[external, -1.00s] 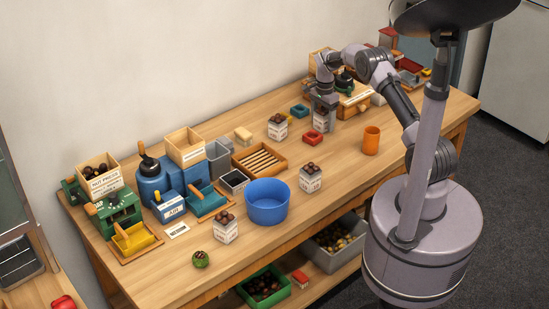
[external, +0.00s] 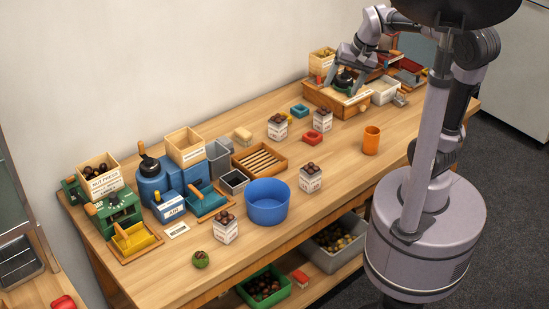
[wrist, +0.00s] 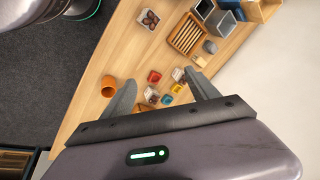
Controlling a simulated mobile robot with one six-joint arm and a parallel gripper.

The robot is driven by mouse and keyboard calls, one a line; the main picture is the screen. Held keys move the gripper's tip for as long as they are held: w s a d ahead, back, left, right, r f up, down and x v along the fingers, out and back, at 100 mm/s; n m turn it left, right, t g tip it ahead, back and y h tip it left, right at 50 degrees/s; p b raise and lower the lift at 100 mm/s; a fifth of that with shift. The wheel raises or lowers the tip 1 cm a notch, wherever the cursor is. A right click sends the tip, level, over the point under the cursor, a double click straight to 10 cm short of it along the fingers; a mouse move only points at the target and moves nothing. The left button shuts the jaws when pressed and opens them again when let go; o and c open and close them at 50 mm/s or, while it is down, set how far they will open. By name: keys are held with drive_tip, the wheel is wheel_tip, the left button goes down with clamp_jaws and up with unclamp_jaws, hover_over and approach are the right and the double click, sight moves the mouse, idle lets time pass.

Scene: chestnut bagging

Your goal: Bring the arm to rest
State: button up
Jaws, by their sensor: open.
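Labelled bags of chestnuts stand on the bench: one at the back (external: 277,127), one in the middle (external: 310,178) and one at the front (external: 225,230).
The workbench (external: 345,165) also holds an orange cup (external: 371,140), a blue tub (external: 267,202), a red dish (external: 317,137), a slatted wooden tray (external: 260,158) and a white tray (external: 383,92). Bare wood surrounds the cup. A grey wall stands behind.

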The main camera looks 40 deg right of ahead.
drive_tip(key=s+a+f+n+t, duration=0.1)
drive_tip(key=s, duration=0.4)
drive_tip(key=s+a+f+n, duration=0.1)
drive_tip(key=s+a+n, duration=0.1)
drive_tip(key=s, duration=0.4)
drive_tip(key=shift+s+a+f+n+t+y, duration=0.2)
drive_tip(key=shift+f+n+t+y, duration=0.1)
drive_tip(key=shift+f+t+y, duration=0.1)
drive_tip(key=shift+o, duration=0.4)
wheel_tip(320, 180, down, 7)
drive_tip(key=b, duration=0.6)
drive_tip(key=shift+r+b, duration=0.2)
drive_tip(key=shift+b, duration=0.2)
drive_tip(key=shift+r+p, duration=0.45)
